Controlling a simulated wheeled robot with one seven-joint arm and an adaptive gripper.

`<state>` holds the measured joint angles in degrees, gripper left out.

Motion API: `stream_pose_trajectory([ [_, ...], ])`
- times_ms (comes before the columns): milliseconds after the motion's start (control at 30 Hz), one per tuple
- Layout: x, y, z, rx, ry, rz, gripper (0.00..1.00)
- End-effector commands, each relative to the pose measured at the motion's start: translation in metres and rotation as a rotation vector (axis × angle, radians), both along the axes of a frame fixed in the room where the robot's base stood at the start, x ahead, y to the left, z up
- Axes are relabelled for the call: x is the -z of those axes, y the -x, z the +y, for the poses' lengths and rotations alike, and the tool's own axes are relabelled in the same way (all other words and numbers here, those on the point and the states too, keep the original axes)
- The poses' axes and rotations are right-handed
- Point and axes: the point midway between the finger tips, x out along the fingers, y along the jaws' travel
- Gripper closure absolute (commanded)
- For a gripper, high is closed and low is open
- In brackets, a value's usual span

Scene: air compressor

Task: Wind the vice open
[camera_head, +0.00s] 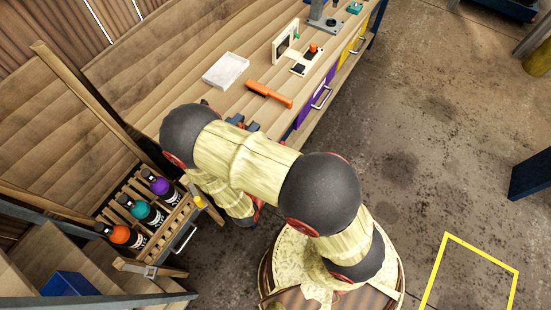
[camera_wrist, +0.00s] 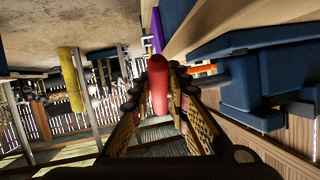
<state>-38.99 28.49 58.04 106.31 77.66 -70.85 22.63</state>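The blue vice (camera_wrist: 245,75) fills the right of the wrist view, fixed at the bench edge. In the head view only small blue parts of it (camera_head: 238,121) show behind my arm. A red handle (camera_wrist: 158,84) stands upright in the middle of the wrist view. My gripper (camera_wrist: 158,88) has one finger on each side of the handle, close against it, and looks shut on it. The handle's join to the vice is hidden. In the head view my arm covers most of the vice and the gripper.
The wooden bench (camera_head: 190,45) holds an orange-handled tool (camera_head: 268,94), a white tray (camera_head: 225,71) and a switch panel (camera_head: 300,58). A crate of bottles (camera_head: 178,224) stands at lower left, close to my arm. Open floor (camera_head: 430,150) lies to the right.

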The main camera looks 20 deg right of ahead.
Motion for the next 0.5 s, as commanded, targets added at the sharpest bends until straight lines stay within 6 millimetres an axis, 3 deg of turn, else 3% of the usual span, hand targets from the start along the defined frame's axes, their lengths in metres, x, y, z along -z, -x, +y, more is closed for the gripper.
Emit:
stream_pose_trajectory([
  [300, -0.0004, -0.0033, 0.0032, -0.005, -0.005, -0.005, 0.66],
  [500, -0.0002, -0.0018, 0.0018, -0.002, -0.003, -0.002, 0.66],
])
